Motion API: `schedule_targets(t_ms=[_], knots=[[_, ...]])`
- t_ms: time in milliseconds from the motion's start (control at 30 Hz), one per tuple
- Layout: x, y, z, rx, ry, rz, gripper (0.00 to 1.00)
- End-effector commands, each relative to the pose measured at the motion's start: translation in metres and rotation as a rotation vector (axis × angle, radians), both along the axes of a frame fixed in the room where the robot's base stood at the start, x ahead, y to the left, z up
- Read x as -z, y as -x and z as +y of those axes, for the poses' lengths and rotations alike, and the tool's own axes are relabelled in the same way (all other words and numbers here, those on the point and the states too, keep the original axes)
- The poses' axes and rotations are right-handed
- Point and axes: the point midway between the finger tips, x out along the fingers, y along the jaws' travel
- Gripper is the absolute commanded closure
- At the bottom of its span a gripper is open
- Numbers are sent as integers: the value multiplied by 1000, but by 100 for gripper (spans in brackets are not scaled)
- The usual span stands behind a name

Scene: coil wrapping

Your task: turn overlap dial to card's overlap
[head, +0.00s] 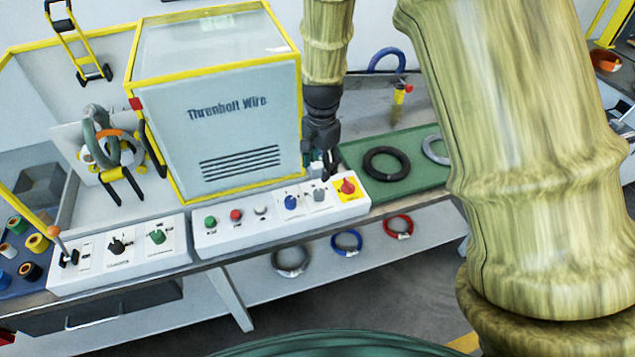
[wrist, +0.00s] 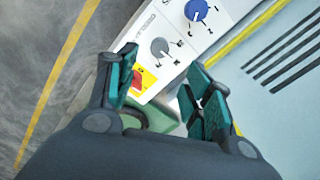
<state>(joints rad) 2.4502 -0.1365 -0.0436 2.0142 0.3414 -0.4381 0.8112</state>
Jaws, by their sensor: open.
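The right control panel (head: 225,238) carries a blue dial (head: 291,202), a grey dial (head: 319,193) and a red switch on a yellow plate (head: 347,187). The left panel (head: 70,284) has a black dial (head: 116,246) and a green dial (head: 157,237). The labels are too small to tell which dial is the overlap one. My gripper (head: 325,172) hangs just above and behind the grey dial. In the wrist view my gripper (wrist: 162,66) is open and empty, with the grey dial (wrist: 160,47) just beyond its fingertips and the blue dial (wrist: 197,10) farther off. I cannot make out the card.
The machine housing (head: 220,105) stands directly left of my gripper. A green mat (head: 368,184) with a black coil (head: 386,163) lies to the right. Coils rest on the lower shelf (head: 325,265).

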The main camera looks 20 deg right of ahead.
Motion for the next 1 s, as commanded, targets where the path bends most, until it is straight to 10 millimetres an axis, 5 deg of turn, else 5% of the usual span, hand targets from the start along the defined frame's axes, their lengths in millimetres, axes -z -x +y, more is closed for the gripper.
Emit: schedule_targets(t_ms=[1000], knots=[[101, -1, 1, -2, 1, 1, 49]])
